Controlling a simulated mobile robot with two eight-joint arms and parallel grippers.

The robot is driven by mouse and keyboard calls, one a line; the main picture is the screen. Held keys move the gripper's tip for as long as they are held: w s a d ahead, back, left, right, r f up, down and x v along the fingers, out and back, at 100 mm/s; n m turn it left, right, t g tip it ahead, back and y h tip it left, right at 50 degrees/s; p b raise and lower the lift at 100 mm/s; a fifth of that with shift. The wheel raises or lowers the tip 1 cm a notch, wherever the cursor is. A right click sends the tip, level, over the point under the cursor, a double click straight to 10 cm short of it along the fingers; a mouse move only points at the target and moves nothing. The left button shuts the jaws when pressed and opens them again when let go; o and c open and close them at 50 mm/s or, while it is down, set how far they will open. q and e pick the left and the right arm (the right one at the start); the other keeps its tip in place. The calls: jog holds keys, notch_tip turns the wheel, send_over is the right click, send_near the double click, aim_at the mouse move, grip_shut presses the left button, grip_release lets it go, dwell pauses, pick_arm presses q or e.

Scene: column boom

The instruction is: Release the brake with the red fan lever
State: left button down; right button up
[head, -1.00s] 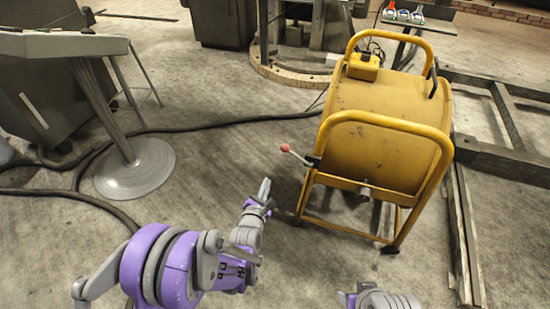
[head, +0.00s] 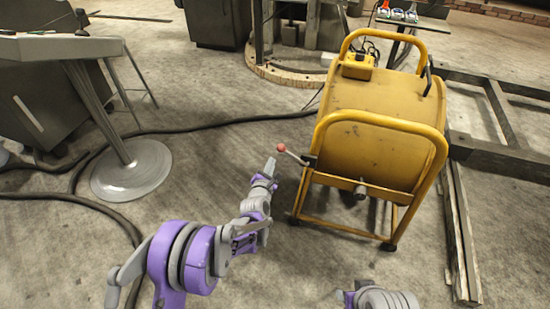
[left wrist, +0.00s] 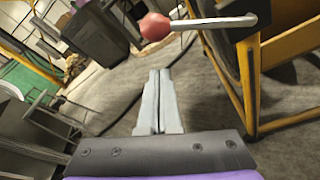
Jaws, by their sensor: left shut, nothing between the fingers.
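The lever is a thin pale rod with a red ball knob (head: 282,148), sticking out to the left from the yellow drum machine (head: 375,165). The knob also shows large in the left wrist view (left wrist: 155,27), with its rod running right to the yellow frame. My left gripper (head: 270,165) is just below and left of the knob in the head view, apart from it. Its fingers (left wrist: 154,85) are together and empty, pointing toward a spot under the knob. My right gripper (head: 345,296) shows only partly at the bottom edge; its fingers are too small to read.
A grey pedestal table (head: 130,170) stands at the left. A black cable (head: 220,124) runs across the floor behind my left arm. Wooden beams (head: 462,235) lie right of the machine. A yellow control box (head: 358,66) sits on its top. Floor around the left gripper is clear.

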pick_arm(q)
jog(key=shift+w+d+r, duration=0.2)
jog(key=shift+d+r, duration=0.2)
jog(key=shift+r, duration=0.1)
jog(key=shift+w+d+r, duration=0.2)
jog(key=shift+d+r, duration=0.15)
jog(key=shift+r, duration=0.15)
jog(key=shift+r, duration=0.1)
